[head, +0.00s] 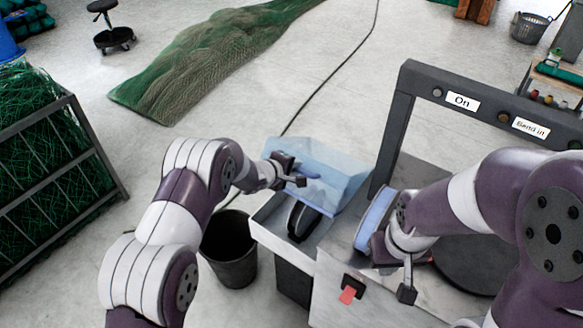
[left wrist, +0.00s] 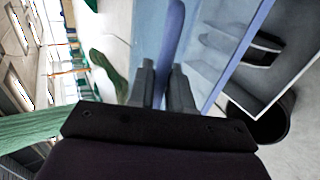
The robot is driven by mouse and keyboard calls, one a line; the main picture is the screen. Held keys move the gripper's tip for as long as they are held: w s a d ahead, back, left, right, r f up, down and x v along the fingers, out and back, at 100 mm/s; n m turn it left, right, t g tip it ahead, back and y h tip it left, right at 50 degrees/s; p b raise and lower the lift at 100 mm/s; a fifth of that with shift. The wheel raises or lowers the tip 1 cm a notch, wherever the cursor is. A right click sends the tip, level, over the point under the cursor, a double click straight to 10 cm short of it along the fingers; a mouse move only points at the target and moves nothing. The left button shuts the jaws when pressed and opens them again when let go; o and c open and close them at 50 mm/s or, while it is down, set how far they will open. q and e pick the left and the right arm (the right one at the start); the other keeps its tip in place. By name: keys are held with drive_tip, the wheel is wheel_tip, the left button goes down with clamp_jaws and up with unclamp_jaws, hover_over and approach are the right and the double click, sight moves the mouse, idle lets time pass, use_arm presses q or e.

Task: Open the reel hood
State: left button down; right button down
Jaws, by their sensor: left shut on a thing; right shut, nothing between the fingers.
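The reel hood (head: 340,172) is a clear pale-blue cover on a grey-white box (head: 268,228) at the middle of the head view. It stands tilted up at the back, and the front of the box is uncovered, with a dark reel (head: 304,218) showing inside. My left gripper (head: 293,180) is shut on the hood's blue handle (head: 312,172). In the left wrist view the handle (left wrist: 174,35) runs between the fingers. My right gripper (head: 407,280) is shut and empty over the bench to the right, away from the hood.
A black bin (head: 230,250) stands left of the box. A dark frame (head: 398,120) with "On" and "Band in" labels rises behind the bench. A blue-rimmed disc (head: 376,222) stands beside my right arm. A red switch (head: 347,294) is on the bench front. Green nets lie left and behind.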

use_arm(q)
drive_tip(key=c, duration=1.2)
unclamp_jaws()
drive_tip(key=shift+c, duration=0.2)
drive_tip(key=v, duration=1.2)
drive_tip(key=shift+s+a+r, duration=0.15)
drive_tip(key=shift+s+r, duration=0.05)
